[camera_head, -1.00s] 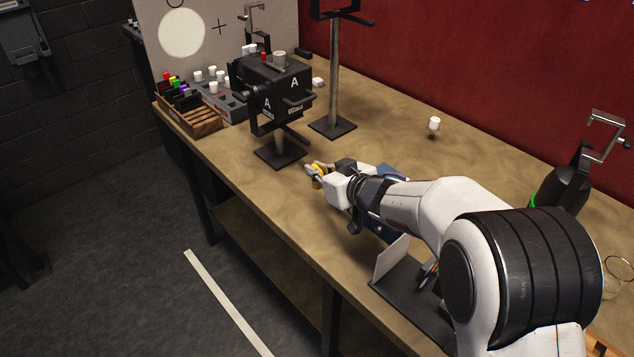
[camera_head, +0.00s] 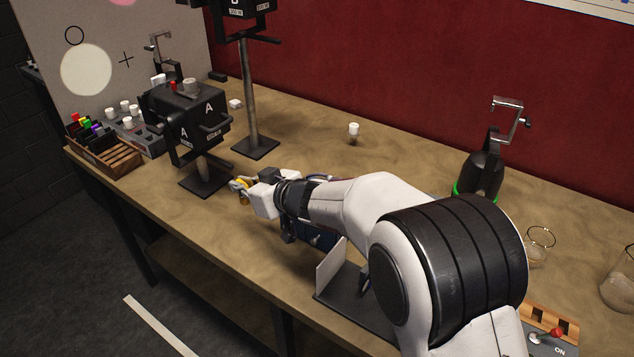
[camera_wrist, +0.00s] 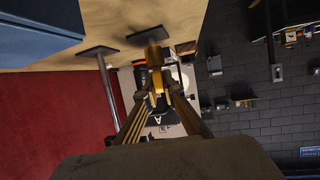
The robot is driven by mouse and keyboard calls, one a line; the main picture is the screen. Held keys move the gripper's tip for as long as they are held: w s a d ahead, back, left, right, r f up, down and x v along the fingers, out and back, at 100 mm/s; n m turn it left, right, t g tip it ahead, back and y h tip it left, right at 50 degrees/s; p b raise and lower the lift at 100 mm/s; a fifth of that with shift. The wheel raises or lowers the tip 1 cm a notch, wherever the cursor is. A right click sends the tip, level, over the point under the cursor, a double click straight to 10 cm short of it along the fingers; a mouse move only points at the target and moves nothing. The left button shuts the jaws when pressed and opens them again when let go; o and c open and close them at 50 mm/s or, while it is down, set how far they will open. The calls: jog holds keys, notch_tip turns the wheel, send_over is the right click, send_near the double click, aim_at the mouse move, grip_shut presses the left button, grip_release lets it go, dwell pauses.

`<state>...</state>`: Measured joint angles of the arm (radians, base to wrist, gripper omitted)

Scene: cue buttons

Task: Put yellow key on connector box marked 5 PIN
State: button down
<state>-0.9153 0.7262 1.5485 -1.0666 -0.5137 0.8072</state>
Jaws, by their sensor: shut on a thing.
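My gripper (camera_head: 240,188) is shut on a small yellow object, which I take to be the yellow key (camera_head: 236,184). It is held above the near edge of the workbench, just in front of the black lamp stand. In the wrist view my gripper's fingers (camera_wrist: 155,100) close around a gold-yellow piece (camera_wrist: 157,75); its exact shape is unclear. No label reading 5 PIN is legible in any view, so I cannot tell which thing is that connector box. A dark blue object (camera_head: 318,236) is partly hidden below my arm.
A black lamp head marked A (camera_head: 186,115) stands close beyond my gripper. A taller stand (camera_head: 255,146) is behind it. A wooden rack (camera_head: 122,158) with coloured pieces is at left. A white knob (camera_head: 354,130) and a black holder (camera_head: 483,172) stand near the red wall.

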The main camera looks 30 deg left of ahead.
jog(key=shift+m+t, duration=0.3)
jog(key=w+d+r, duration=0.1)
jog(key=w+d, duration=0.1)
jog(key=w, duration=0.1)
jog(key=w+d+r, duration=0.1)
jog(key=w+d, duration=0.2)
jog(key=w, duration=0.1)
jog(key=w+d+r, duration=0.1)
jog(key=w+d, duration=0.2)
jog(key=w, duration=0.1)
jog(key=shift+r, duration=0.25)
jog(key=w+d+r, duration=0.1)
jog(key=w+d, duration=0.4)
jog(key=d, duration=0.5)
jog(key=w+d+r+m+t, duration=0.1)
jog(key=w+d+r, duration=0.1)
jog(key=w+d, duration=0.4)
jog(key=w+d+r+t, duration=0.1)
jog(key=w+d, duration=0.5)
jog(key=d, duration=0.8)
jog(key=shift+r+m+h, duration=0.15)
jog(key=shift+m+h, duration=0.15)
jog(key=shift+m, duration=0.1)
jog(key=shift+f, duration=3.15)
